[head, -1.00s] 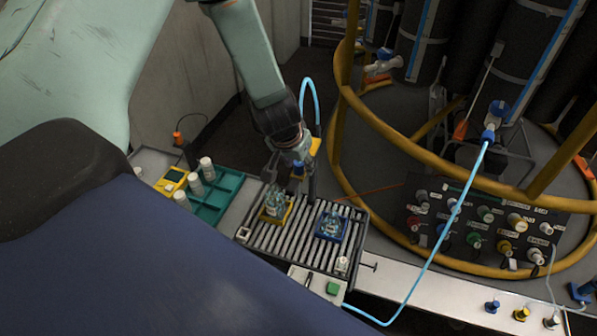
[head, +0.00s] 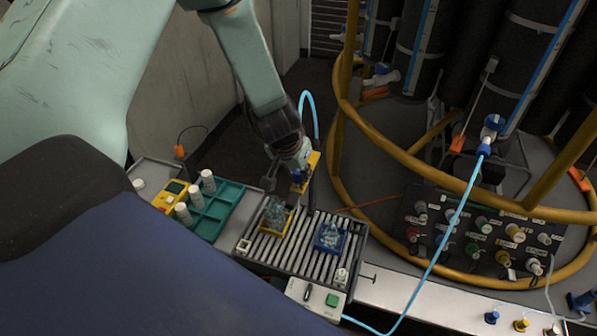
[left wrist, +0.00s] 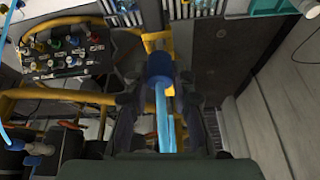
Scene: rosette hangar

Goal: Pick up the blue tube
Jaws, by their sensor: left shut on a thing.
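My left gripper (left wrist: 165,95) is shut on the blue tube; in the left wrist view its dark blue end (left wrist: 160,64) and pale blue length (left wrist: 166,122) lie between the fingers. In the head view my left gripper (head: 299,178) points down just behind the roller tray, with a bit of dark blue at its fingers. A pale blue arch of tube (head: 309,103) rises behind my left wrist; its link to the held end is hidden. A yellow piece (head: 311,168) is close beside the gripper; I cannot tell whether they touch. My right gripper is out of view.
The roller tray (head: 258,262) bears a yellow carrier (head: 268,228) and a blue carrier (head: 330,248) with clear bottles. A green rack (head: 228,192) with white-capped containers stands left. A yellow rail (head: 445,180) and a connector panel (head: 455,215) stand right, with another pale blue hose (head: 440,240).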

